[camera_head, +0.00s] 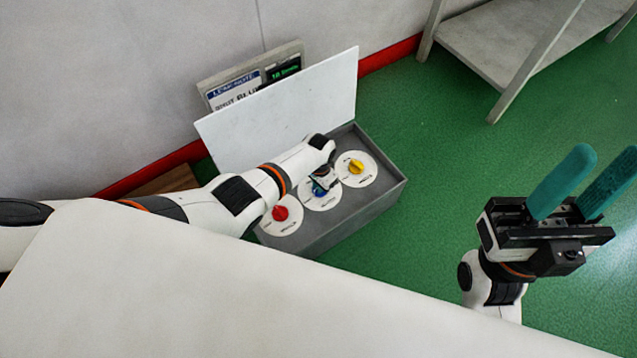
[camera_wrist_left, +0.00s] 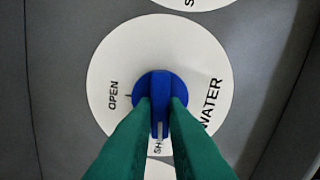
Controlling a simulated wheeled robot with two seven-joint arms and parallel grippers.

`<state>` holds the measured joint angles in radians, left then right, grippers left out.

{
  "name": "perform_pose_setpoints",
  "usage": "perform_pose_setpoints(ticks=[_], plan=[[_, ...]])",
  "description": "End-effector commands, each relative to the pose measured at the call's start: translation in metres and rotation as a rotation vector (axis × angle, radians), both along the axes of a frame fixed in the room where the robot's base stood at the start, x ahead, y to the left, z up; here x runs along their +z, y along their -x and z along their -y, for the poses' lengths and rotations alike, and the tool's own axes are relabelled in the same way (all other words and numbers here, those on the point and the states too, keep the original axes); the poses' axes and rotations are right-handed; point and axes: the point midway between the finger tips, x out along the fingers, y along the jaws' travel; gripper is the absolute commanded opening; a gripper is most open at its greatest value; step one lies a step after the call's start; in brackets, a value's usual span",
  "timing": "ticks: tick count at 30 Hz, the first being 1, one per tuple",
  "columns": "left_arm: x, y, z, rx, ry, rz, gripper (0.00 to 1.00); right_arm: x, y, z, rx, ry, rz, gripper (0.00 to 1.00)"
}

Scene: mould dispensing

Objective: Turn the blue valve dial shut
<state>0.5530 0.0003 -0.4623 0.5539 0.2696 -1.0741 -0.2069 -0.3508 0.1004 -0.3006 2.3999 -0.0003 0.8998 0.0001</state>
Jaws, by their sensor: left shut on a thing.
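The blue valve dial (camera_wrist_left: 160,87) sits at the middle of a white disc (camera_wrist_left: 105,60) marked OPEN and WATER. A third label is mostly hidden by the fingers. The dial's ridge runs up and down the left wrist view, with a light mark at its lower end by the hidden label. My left gripper (camera_wrist_left: 160,118) has its green fingers on either side of the ridge, shut on it. In the head view the blue dial (camera_head: 319,188) is partly hidden by my left gripper. My right gripper (camera_head: 578,185) is raised at the right, its teal fingers apart and empty.
The grey box (camera_head: 352,220) also holds a red dial (camera_head: 280,213) and a yellow dial (camera_head: 356,167) on discs beside the blue one. Its white lid (camera_head: 285,110) stands open behind. A sign (camera_head: 235,90) leans at the wall. Green floor (camera_head: 440,150) is clear to the right.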

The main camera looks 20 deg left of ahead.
Motion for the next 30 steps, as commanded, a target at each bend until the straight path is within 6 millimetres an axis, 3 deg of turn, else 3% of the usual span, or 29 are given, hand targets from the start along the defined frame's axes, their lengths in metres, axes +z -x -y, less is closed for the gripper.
perform_pose_setpoints(ticks=[11, 12, 15, 25, 30], plan=[[0.000, 0.001, 0.000, 0.007, 0.001, -0.003, 0.00, 0.000, 0.000, 0.000, 0.000, 0.000, 0.000, 0.36], [0.000, 0.001, 0.000, 0.007, 0.001, -0.003, 0.17, 0.000, 0.000, 0.000, 0.000, 0.000, 0.001, 0.36], [0.000, 0.001, 0.000, 0.006, 0.001, -0.003, 0.33, 0.000, 0.000, 0.000, 0.000, 0.000, 0.001, 0.36], [0.002, 0.000, 0.000, 0.004, 0.001, 0.000, 0.34, 0.002, -0.002, 0.000, -0.003, 0.001, -0.005, 0.36], [0.013, 0.000, 0.000, 0.004, 0.000, 0.001, 0.34, 0.005, -0.018, -0.003, -0.008, 0.034, -0.105, 0.36]])
